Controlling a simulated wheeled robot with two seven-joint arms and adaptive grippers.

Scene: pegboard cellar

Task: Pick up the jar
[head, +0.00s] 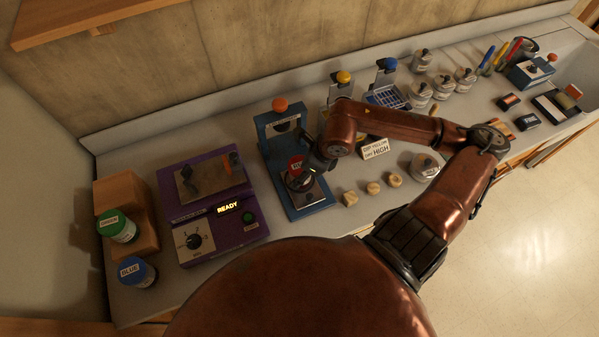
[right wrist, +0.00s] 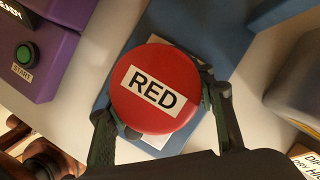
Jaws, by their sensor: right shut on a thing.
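The jar with a red lid labelled RED (right wrist: 155,88) fills the middle of the right wrist view. In the head view its red top (head: 295,162) shows at the blue stand (head: 275,160), partly hidden by my right gripper (head: 307,176). My right gripper is shut on the jar, with one finger on each side of the lid in the right wrist view (right wrist: 162,125). The jar is over the base of the stand; I cannot tell whether it touches it. My left gripper is not in view.
A purple machine (head: 207,205) reading READY stands left of the blue stand. Green-lidded (head: 117,226) and blue-lidded (head: 137,272) jars are farther left by a wooden block. Small wooden pieces (head: 373,188) and a white-lidded jar (head: 425,166) lie to the right.

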